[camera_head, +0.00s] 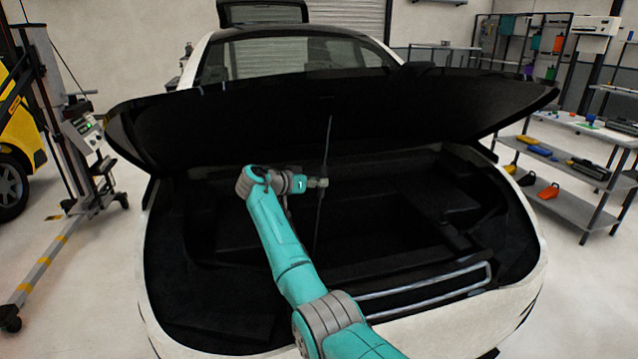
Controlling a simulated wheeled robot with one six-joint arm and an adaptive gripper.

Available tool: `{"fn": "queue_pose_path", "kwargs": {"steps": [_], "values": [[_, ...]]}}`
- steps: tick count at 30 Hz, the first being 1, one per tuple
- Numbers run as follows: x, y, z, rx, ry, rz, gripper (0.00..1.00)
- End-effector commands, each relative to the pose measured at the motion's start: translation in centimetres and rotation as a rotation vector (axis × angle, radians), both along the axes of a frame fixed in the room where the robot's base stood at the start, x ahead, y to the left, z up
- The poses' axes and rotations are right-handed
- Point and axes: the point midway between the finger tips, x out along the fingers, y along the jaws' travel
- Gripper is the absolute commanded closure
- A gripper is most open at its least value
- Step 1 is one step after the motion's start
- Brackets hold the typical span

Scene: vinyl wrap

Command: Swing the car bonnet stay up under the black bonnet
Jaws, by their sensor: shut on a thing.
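The black bonnet (400,112) is raised over the open front bay of a white car. The bonnet stay (329,140) is a thin dark rod standing nearly upright, its top in front of the bonnet's dark underside. I cannot tell whether its tip touches the bonnet. My gripper (322,183) is at the rod's middle and is shut on it. The fingers are small in view and partly merge with the dark background. The rod's lower end fades into the dark bay (370,235).
The car's white front edge (460,325) lies below my arm. A wheeled stand (85,150) and a yellow vehicle (18,140) are on the left. Shelves with tools and bins (565,160) stand on the right.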

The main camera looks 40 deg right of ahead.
Motion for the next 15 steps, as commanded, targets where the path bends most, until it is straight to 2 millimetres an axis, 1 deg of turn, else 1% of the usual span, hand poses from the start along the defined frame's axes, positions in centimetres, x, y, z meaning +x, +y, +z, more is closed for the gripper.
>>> {"fn": "queue_pose_path", "kwargs": {"steps": [1, 2, 3, 6, 15], "values": [[0.27, 0.49, -0.02, 0.002, -0.001, 0.009, 1.00], [0.27, 0.51, -0.02, 0.002, -0.001, 0.009, 1.00], [0.29, 0.54, -0.02, 0.002, -0.001, 0.010, 0.76], [0.27, 0.51, -0.01, 0.002, -0.001, 0.009, 0.53], [0.17, 0.37, 0.02, 0.002, -0.001, 0.006, 0.53]]}}
